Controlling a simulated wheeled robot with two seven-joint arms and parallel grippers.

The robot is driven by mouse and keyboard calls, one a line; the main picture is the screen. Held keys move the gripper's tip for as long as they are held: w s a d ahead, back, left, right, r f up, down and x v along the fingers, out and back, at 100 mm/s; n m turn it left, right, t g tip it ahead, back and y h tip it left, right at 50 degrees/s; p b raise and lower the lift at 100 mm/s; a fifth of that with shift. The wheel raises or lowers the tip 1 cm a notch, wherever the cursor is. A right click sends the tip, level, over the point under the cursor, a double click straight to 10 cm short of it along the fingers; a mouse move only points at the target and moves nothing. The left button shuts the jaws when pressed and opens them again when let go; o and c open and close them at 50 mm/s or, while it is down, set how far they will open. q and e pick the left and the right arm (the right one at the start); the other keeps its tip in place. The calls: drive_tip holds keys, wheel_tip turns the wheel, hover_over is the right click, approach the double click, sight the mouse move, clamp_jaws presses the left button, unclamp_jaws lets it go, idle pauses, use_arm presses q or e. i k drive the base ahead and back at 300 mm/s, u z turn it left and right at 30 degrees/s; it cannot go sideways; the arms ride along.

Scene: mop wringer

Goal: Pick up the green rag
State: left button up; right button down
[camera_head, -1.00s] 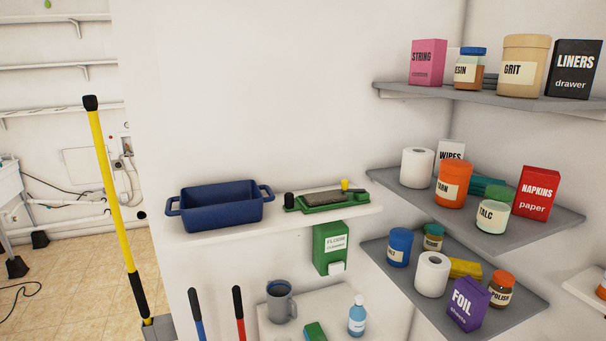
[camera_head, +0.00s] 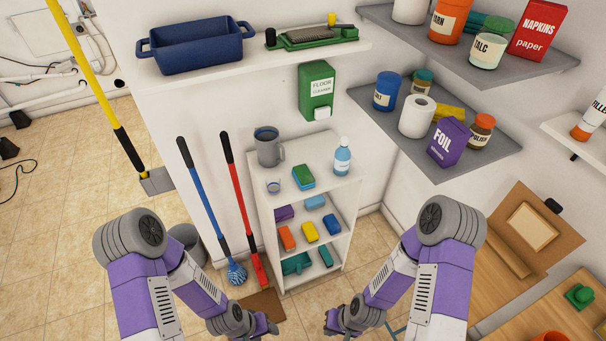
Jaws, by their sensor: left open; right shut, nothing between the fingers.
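A small crumpled green thing (camera_head: 580,296), which looks like the green rag, lies on the wooden table at the lower right. A folded teal cloth (camera_head: 490,22) lies on the upper grey shelf behind the jars, partly hidden. My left gripper (camera_head: 265,325) is low at the bottom centre, open, with nothing seen in it. My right gripper (camera_head: 332,321) is just right of it, shut and empty. Both grippers hang above the floor, well to the left of the green thing and not touching it.
A white shelf unit (camera_head: 348,195) with sponges stands ahead. A blue-handled mop (camera_head: 205,205) and a red-handled tool (camera_head: 240,200) lean left of it. A cardboard box (camera_head: 515,265) stands on the wooden table (camera_head: 500,296). An orange thing (camera_head: 552,337) is at the bottom edge.

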sight(305, 180)
drive_tip(key=u, duration=2.6)
drive_tip(key=i, duration=3)
drive_tip(key=z, duration=2.9)
